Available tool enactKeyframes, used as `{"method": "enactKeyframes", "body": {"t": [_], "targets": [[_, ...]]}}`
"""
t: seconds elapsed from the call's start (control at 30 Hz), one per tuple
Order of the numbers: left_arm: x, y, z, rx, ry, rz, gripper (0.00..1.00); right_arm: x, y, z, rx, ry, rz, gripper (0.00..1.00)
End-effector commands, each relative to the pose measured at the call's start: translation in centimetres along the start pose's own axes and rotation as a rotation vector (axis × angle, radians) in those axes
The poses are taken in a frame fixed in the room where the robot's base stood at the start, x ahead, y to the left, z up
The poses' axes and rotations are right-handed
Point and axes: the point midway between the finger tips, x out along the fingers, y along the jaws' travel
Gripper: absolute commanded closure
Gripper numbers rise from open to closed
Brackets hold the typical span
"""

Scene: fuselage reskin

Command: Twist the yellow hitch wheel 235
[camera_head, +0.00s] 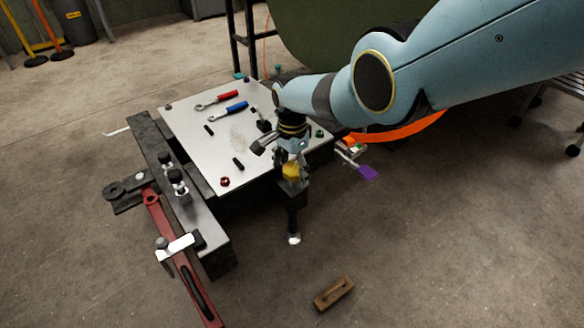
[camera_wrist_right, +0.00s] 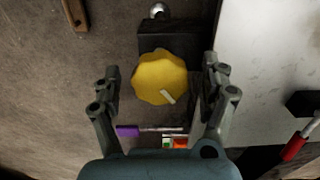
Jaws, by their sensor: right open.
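The yellow hitch wheel (camera_head: 291,170) sits on a dark block at the near right corner of the cart. In the right wrist view the wheel (camera_wrist_right: 160,77) is a scalloped yellow disc with a pale mark near its lower right edge. My right gripper (camera_head: 290,160) is above the wheel, pointing down. In the wrist view its two fingers (camera_wrist_right: 160,80) are spread, one on each side of the wheel, with a gap visible on both sides. Below the wheel's block, a dark post ends in a silver ball (camera_head: 294,239). My left gripper is out of view.
The pale cart top (camera_head: 225,135) holds a red-handled wrench (camera_head: 221,99), a blue-handled wrench (camera_head: 231,110) and small dark parts. A red bar (camera_head: 180,255) with a white clamp extends at the near left. A wooden block (camera_head: 333,293) lies on the open floor. A purple-tipped tool (camera_head: 368,173) projects right.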

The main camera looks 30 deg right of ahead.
Motion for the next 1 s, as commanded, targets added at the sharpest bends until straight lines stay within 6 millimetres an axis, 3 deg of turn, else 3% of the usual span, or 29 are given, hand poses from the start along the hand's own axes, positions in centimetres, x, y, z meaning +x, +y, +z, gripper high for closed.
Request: {"method": "enactKeyframes", "body": {"t": [0.37, 0.47, 0.8, 1.0], "targets": [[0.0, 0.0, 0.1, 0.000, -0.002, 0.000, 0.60, -1.9, -0.2, -0.1, 0.001, 0.001, -0.004, 0.22], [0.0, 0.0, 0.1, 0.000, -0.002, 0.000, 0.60, -3.1, 0.0, 0.0, 0.000, 0.001, -0.003, 0.22], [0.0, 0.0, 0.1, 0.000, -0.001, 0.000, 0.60, -9.8, -0.1, 0.0, -0.001, 0.001, -0.003, 0.22], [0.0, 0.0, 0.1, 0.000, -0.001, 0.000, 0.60, -11.7, 0.0, 0.0, 0.000, 0.000, -0.001, 0.22]]}}
